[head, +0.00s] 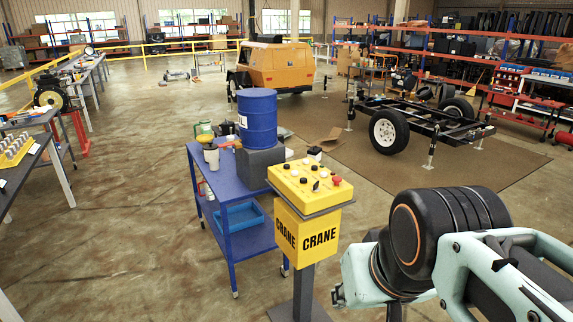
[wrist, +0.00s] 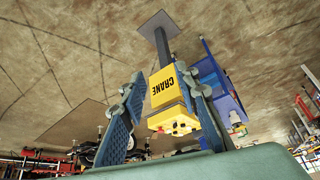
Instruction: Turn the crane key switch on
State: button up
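The yellow crane control box (head: 310,185) stands on a dark post, with black and pale knobs and a red button (head: 337,180) on its sloped top. A small dark knob with a pale part (head: 316,186) sits near the front of the panel; it is too small to tell whether it is the key switch or how it is turned. In the wrist view the box (wrist: 168,90) appears upside down, beyond and between the fingers of my gripper (wrist: 160,92). The fingers are spread apart with nothing held. In the head view my arm is at the lower right, and the fingers are not clearly visible.
A blue cart (head: 232,215) stands directly left of the box, carrying a blue drum (head: 257,118) and small containers. A trailer chassis (head: 420,120) and an orange machine (head: 275,66) stand behind. Open floor (head: 130,200) lies to the left.

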aim_at(315, 189)
jog(key=i+l, duration=0.1)
jog(key=i, duration=0.35)
jog(key=i+l+u, duration=0.1)
jog(key=i, duration=0.4)
jog(key=i+l, duration=0.15)
jog(key=i, duration=0.3)
jog(key=i+l+u, duration=0.1)
jog(key=i, duration=0.35)
jog(key=k+l, duration=0.1)
